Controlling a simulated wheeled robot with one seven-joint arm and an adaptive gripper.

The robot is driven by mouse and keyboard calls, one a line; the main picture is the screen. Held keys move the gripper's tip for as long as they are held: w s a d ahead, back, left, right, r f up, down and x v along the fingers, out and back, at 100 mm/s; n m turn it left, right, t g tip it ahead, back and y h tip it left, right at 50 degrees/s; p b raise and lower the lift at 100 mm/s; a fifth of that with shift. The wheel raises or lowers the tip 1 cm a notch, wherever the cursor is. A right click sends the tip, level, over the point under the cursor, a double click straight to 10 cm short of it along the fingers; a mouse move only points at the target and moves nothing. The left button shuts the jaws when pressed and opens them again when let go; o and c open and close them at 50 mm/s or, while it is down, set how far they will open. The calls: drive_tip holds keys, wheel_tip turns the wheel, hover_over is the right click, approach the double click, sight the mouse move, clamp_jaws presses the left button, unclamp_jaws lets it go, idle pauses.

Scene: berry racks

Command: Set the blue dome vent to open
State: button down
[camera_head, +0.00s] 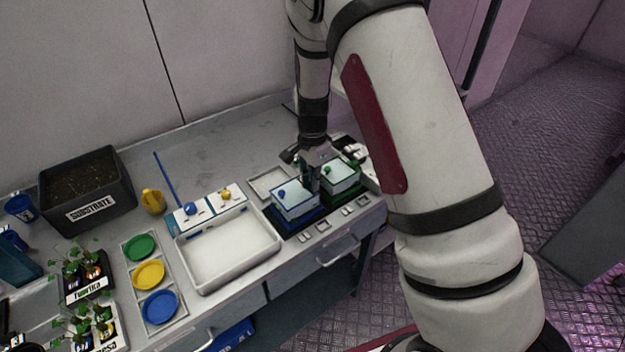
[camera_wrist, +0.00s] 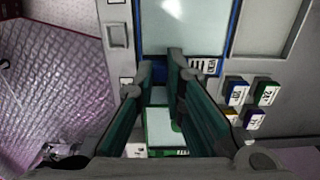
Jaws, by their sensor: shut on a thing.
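The blue dome (camera_head: 294,203) is a clear-topped box with a blue rim, standing on a dark tray at the right of the bench. A small blue knob (camera_head: 282,194) shows on its top. Its pale top with blue edging also fills the upper middle of the wrist view (camera_wrist: 185,25). My gripper (camera_head: 311,187) points down at the right side of this dome, next to the green dome (camera_head: 341,178).
A white tray (camera_head: 205,285) lies left of the domes. Two white panels with a blue knob (camera_head: 190,208) and a yellow knob (camera_head: 225,195) are behind it. Small labelled blocks (camera_wrist: 237,92) stand near the domes. A substrate box (camera_head: 115,175) is at the back left.

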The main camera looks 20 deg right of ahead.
drive_tip(key=w+b, duration=0.1)
drive_tip(key=w, duration=0.1)
drive_tip(key=w+a+b, duration=0.1)
drive_tip(key=w, duration=0.1)
drive_tip(key=shift+a+f, duration=0.1)
drive_tip(key=shift+s, duration=0.15)
drive_tip(key=c, duration=1.6)
unclamp_jaws()
drive_tip(key=shift+c, duration=0.2)
wheel_tip(320, 180, up, 12)
